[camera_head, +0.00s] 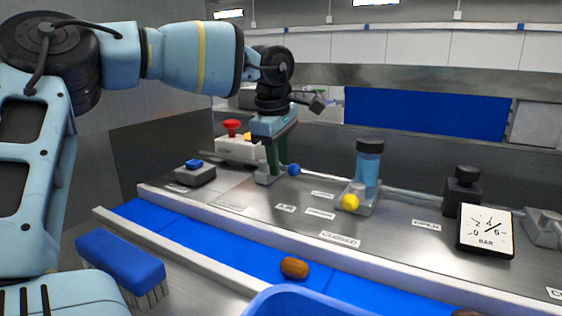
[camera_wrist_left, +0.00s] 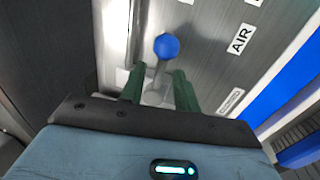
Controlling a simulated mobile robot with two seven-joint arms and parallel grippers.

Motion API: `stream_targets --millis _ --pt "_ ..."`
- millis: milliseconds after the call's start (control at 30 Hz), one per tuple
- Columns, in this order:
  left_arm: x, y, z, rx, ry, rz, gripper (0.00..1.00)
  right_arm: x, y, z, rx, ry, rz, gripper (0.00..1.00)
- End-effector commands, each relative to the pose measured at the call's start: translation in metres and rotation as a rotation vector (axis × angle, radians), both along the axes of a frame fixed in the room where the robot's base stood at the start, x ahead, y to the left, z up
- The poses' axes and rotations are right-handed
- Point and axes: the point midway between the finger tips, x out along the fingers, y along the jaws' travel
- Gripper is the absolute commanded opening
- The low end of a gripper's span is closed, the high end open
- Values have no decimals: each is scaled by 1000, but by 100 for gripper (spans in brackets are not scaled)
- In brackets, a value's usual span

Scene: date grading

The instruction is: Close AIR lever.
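The AIR lever has a blue ball knob (camera_head: 293,170) on a short metal stalk, behind the AIR label (camera_head: 286,208) on the steel panel. In the left wrist view the knob (camera_wrist_left: 166,46) and stalk show ahead of my fingers. My left gripper (camera_head: 275,162) points down at the lever; its green fingers hide part of the lever base in the head view. In the wrist view the left gripper (camera_wrist_left: 160,88) is open, with its fingers apart on either side of the stalk line. Contact cannot be told. My right gripper is in neither view.
A red button box (camera_head: 236,148) is behind left. A brush (camera_head: 120,262) and a date (camera_head: 295,267) are in front.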

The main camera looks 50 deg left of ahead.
Motion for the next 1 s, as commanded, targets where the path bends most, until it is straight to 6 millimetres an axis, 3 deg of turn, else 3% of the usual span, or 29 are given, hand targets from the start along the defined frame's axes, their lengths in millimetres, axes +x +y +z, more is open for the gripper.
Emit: stream_targets --millis 333,600,1000 --pt "1 0 -4 0 -1 1 31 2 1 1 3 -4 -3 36" --pt "1 0 -4 0 -1 0 0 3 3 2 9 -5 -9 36" --pt "1 2 -4 0 -1 -4 0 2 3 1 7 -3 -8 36"
